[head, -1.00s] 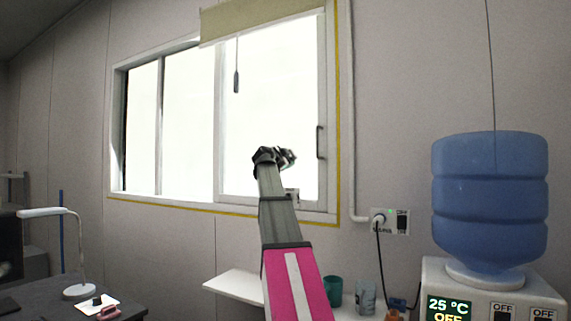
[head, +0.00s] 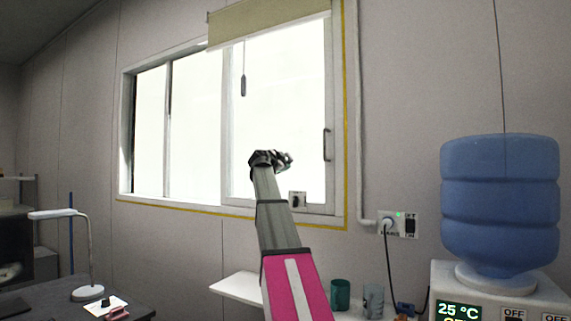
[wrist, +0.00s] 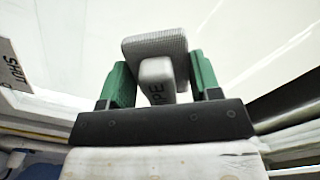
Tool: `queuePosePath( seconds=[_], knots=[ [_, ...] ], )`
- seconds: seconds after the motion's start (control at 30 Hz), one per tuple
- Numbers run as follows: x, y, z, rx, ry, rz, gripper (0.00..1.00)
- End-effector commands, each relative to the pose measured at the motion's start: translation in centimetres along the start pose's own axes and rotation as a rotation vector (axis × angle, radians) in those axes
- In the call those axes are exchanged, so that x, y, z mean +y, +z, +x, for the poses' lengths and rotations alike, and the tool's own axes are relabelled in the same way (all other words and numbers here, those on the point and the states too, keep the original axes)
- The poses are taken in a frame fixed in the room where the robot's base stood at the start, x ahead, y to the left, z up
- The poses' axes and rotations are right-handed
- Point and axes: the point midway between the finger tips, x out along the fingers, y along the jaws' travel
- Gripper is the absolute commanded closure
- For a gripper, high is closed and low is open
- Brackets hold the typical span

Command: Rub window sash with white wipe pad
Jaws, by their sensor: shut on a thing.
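The window sash (head: 328,100) is the white-framed sliding pane on the right of the window, with a grey handle on its right stile. My gripper (head: 270,160) is raised in front of its bright glass in the head view. In the wrist view my gripper (wrist: 160,90) has green fingers shut on the white wipe pad (wrist: 155,45). The pad has a ribbed head and a narrower grip marked with letters ending in "PE". The bright pane fills the view behind the pad. I cannot tell whether the pad touches it. The pad is hidden in the head view.
A rolled-down blind (head: 268,24) with a hanging pull (head: 243,85) covers the sash's top. A small sign (head: 297,200) is at the lower frame. Below is a white shelf (head: 240,287) with a green mug (head: 340,294). A water dispenser (head: 500,205) stands right.

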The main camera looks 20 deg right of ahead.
Motion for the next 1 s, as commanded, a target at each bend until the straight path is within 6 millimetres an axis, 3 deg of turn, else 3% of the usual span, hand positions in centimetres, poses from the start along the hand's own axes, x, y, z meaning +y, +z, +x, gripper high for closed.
queuePosePath(
  seconds=[0.33, 0.7, 1.0],
  knots=[
    [-1.5, 1.8, 0.0, -0.001, -0.001, 0.0, 0.61],
    [-2.7, 0.7, -0.2, 0.0, -0.001, 0.0, 0.61],
    [-1.8, -0.5, -0.2, 0.001, 0.001, 0.0, 0.61]
  ],
)
